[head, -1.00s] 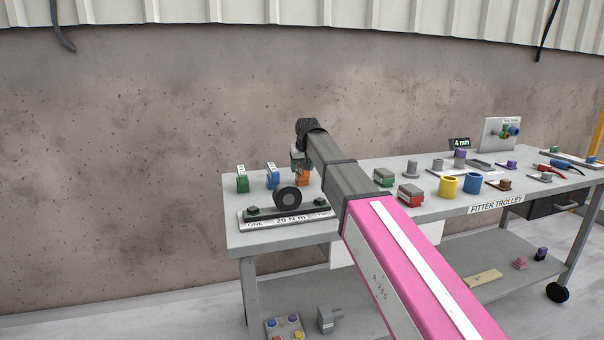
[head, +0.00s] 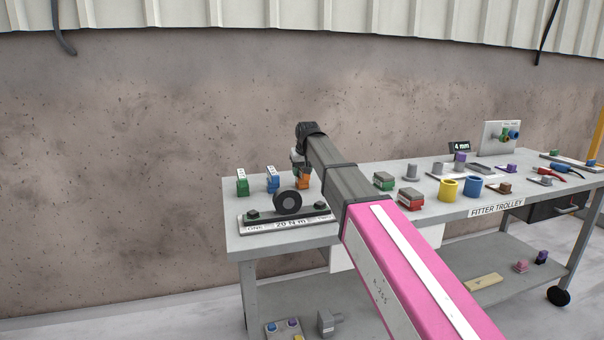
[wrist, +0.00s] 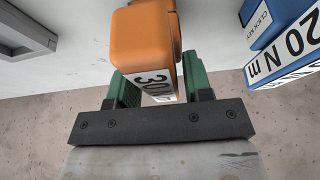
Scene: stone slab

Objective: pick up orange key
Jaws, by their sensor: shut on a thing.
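The orange key (head: 303,180) stands on the trolley top near its left part, beside the blue key. In the wrist view the orange key (wrist: 147,45) shows a white label reading 30, and it sits between the green fingers of my gripper (wrist: 153,88). My gripper is shut on it. In the head view my gripper (head: 300,165) is mostly hidden behind my own arm, at the upper part of the key. I cannot tell whether the key's base touches the trolley top.
The blue key (head: 273,180), marked 20 N m, is close by, with a green key (head: 242,183) further left. A grey fixture plate (head: 285,220) with a black roller lies in front. The fitter trolley (head: 380,225) carries several other parts to the right.

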